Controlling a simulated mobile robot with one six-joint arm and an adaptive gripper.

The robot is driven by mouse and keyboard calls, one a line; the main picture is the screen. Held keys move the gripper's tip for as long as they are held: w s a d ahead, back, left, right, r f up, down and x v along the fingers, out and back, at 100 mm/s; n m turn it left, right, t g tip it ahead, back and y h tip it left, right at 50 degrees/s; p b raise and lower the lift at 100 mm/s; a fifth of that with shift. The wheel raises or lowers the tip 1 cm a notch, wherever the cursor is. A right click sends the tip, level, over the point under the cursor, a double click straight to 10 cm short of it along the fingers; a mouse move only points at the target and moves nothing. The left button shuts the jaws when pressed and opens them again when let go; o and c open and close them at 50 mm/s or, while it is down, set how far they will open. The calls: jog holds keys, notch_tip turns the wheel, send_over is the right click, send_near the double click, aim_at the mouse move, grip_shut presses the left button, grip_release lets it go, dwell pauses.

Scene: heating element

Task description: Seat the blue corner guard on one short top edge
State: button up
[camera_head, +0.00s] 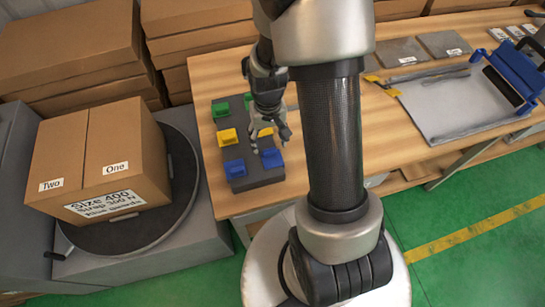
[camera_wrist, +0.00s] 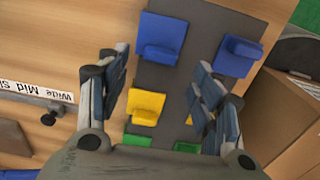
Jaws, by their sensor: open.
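The blue corner guards sit at the near end of a dark tray (camera_head: 252,181). One is the right blue guard (camera_head: 271,158), also in the wrist view (camera_wrist: 162,38); the other is the left blue guard (camera_head: 234,168), also in the wrist view (camera_wrist: 238,55). My gripper (camera_head: 269,146) is open and empty above the tray's right column. In the wrist view its fingers (camera_wrist: 162,82) stand apart over a yellow guard (camera_wrist: 146,106), with the right blue guard just beyond. The closed cardboard box (camera_head: 97,155) stands at left, its top labelled "Two" and "One"; no guard shows on its visible edges.
The box rests on a round dark turntable (camera_head: 180,190); its front label reads size 400, strap 300 N, blue guards. Green guards (camera_head: 220,109) and yellow guards share the tray. A blue-framed device (camera_head: 513,75) and grey plates lie right on the wooden table (camera_head: 400,150).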

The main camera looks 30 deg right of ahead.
aim_at(269, 150)
jog(key=f+b, duration=0.1)
jog(key=f, duration=0.1)
jog(key=f+b, duration=0.1)
jog(key=f, duration=0.2)
jog(key=shift+s+f, duration=0.2)
jog(key=shift+f, duration=0.1)
jog(key=shift+r, duration=0.1)
jog(key=c, duration=1)
